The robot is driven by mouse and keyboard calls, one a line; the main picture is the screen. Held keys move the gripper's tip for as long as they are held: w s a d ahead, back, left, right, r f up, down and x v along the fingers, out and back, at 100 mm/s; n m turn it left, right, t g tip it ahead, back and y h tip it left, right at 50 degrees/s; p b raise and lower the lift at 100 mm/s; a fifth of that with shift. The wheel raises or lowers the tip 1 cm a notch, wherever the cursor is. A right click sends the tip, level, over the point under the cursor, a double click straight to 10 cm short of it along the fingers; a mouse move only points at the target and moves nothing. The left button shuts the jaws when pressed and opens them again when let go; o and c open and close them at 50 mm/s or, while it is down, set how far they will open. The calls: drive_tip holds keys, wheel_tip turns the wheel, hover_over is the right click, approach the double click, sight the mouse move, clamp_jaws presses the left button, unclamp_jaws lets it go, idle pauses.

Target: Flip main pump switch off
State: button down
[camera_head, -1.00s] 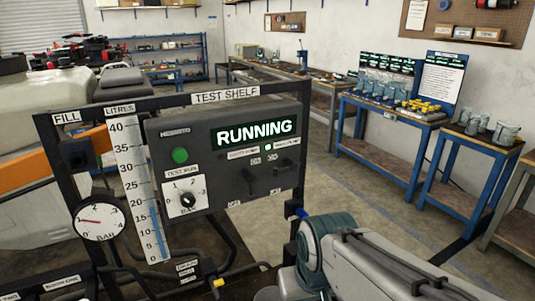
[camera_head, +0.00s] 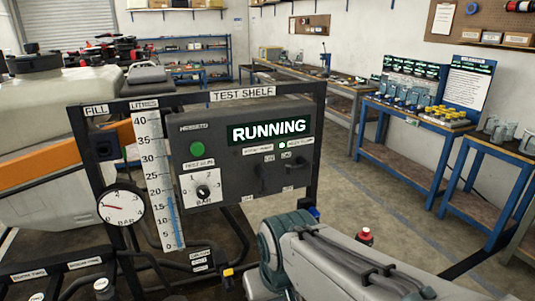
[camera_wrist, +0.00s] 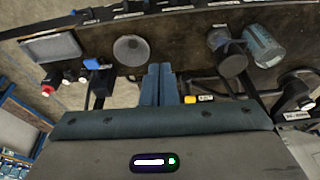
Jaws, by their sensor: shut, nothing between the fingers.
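The dark grey control box (camera_head: 232,190) hangs on the test shelf frame and its screen reads RUNNING (camera_head: 269,129). Two dark lever switches are at its right side. The right one (camera_head: 293,170) sits under a small label that seems to read main pump, beside a lit white lamp (camera_head: 282,145). The left switch (camera_head: 263,178) has its own label, too small to read surely. Which way the levers point is hard to tell. My gripper (camera_wrist: 166,70) shows in the wrist view with its blue fingers shut and empty, away from the box. The head view shows only my arm.
A green button (camera_head: 197,150) and a dial (camera_head: 203,192) are on the box's left. A pressure gauge (camera_head: 121,206) and a litre scale (camera_head: 160,180) stand further left. Blue workbenches (camera_head: 415,118) are at right.

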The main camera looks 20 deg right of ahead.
drive_tip(key=w+d+r+t+p, duration=0.1)
drive_tip(key=w+d+r, duration=0.4)
drive_tip(key=w+r, duration=0.2)
drive_tip(key=w+d+r+t+y+p, duration=0.1)
drive_tip(key=w+d+r, duration=0.5)
drive_tip(key=r, duration=0.5)
drive_tip(key=w+d+r+t+p, duration=0.1)
drive_tip(key=w+d+r+t, duration=0.1)
drive_tip(key=w+d+r, duration=0.3)
drive_tip(key=w+r, duration=0.3)
drive_tip(key=r, duration=0.1)
drive_tip(key=shift+d+r+p, duration=0.3)
drive_tip(key=shift+d, duration=0.1)
drive_tip(key=x, duration=0.5)
drive_tip(key=p+x, duration=0.1)
drive_tip(key=x, duration=0.3)
drive_tip(key=shift+w+a+f, duration=0.2)
drive_tip(key=shift+a+f, duration=0.05)
drive_tip(key=shift+f, duration=0.05)
wheel_tip(320, 180, down, 2)
drive_tip(key=shift+a+f+p, duration=0.1)
drive_tip(key=shift+f+p, duration=0.1)
drive_tip(key=shift+p, duration=0.1)
drive_tip(key=shift+s+a+f, duration=0.1)
drive_tip(key=shift+s+f, duration=0.1)
drive_tip(key=shift+f, duration=0.7)
